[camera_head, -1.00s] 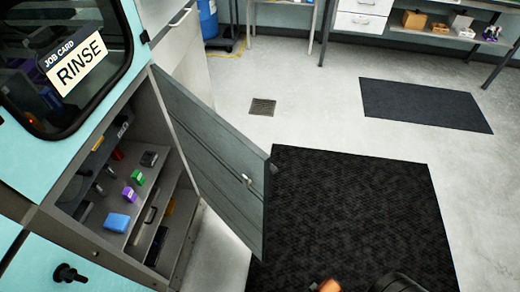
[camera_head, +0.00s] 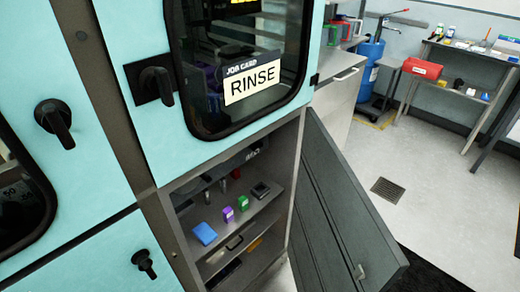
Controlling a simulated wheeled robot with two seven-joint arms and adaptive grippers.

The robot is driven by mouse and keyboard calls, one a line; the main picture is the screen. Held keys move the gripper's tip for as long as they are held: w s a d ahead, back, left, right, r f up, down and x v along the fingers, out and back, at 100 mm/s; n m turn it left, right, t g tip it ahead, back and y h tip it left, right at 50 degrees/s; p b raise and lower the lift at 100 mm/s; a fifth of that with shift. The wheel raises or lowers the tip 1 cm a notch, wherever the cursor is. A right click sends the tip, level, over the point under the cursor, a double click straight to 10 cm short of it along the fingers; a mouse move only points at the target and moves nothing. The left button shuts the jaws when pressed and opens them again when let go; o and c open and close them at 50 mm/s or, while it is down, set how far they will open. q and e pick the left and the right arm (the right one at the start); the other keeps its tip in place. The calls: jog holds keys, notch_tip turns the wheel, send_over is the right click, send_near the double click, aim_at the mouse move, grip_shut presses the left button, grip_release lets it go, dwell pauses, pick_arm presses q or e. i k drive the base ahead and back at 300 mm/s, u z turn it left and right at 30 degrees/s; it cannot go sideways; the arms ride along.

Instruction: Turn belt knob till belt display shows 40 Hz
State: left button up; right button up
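I cannot pick out a belt knob or a belt display for certain, and no Hz reading is legible. The teal machine (camera_head: 60,205) carries black turn handles: one at the upper left (camera_head: 55,122), one on the window door (camera_head: 157,84) and one on the lower left panel (camera_head: 144,263). A lit yellow patch (camera_head: 243,2) is cut off at the top of the window. A dial-like face (camera_head: 14,192) shows partly at the left edge. Neither gripper is in view.
A RINSE job card (camera_head: 252,80) is on the window. Below, a grey cabinet door (camera_head: 338,205) stands open to the right. Blue (camera_head: 204,233), purple (camera_head: 228,214) and green (camera_head: 243,203) items sit on its shelf. A floor drain (camera_head: 387,189) lies in clear floor at the right.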

aim_at(256, 145)
jog(key=k, duration=0.65)
jog(key=u, duration=0.65)
jog(key=i, duration=1.15)
jog(key=z, duration=0.15)
